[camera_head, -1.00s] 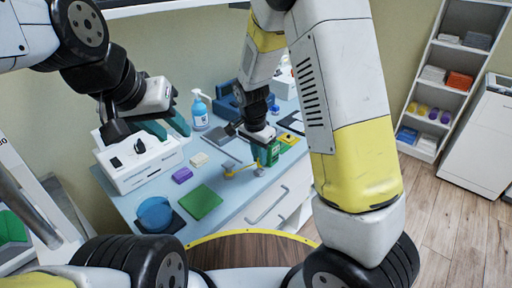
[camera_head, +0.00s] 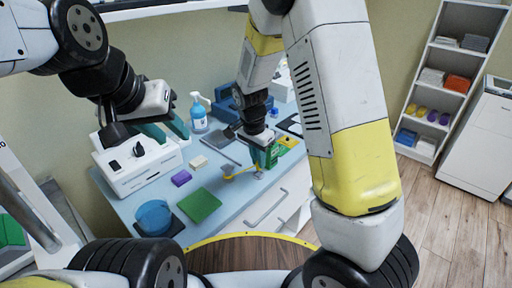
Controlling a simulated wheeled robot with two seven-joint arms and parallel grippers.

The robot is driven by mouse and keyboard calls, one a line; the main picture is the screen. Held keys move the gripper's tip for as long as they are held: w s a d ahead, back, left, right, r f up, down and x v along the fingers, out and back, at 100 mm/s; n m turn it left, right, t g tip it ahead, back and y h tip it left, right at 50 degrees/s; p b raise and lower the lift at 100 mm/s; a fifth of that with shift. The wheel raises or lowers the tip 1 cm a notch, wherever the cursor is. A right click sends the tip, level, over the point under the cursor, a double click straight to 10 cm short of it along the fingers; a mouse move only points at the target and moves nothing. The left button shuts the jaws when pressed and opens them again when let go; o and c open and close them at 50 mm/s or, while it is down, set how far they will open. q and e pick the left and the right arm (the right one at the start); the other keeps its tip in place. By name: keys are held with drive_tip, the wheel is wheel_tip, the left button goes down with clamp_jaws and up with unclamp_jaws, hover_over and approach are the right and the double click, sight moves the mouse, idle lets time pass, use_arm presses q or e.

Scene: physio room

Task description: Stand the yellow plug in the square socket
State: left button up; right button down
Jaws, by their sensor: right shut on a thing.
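My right gripper (camera_head: 265,158) is over the right part of the blue-topped counter, its teal fingers pointing down. It is shut on the yellow plug (camera_head: 241,171), a small yellow piece that shows low at the fingertips and reaches out to their left. The fingers hide part of it. A green and yellow piece (camera_head: 288,142) lies just right of the fingers, partly hidden. I cannot make out the square socket clearly. My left gripper (camera_head: 171,130) is open and empty above the white box at the left, its teal fingers apart.
The counter (camera_head: 225,183) holds a white switch box (camera_head: 139,165), a purple block (camera_head: 181,177), a cream block (camera_head: 199,161), a green mat (camera_head: 199,206), a blue round bowl (camera_head: 154,217) and a pump bottle (camera_head: 199,114). A shelf (camera_head: 440,85) stands at the right.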

drive_tip(key=shift+f, duration=1.15)
idle(0.5)
drive_tip(key=c, duration=0.9)
unclamp_jaws()
drive_tip(key=shift+o, duration=0.2)
drive_tip(key=shift+r, duration=0.1)
drive_tip(key=shift+r, duration=3.4)
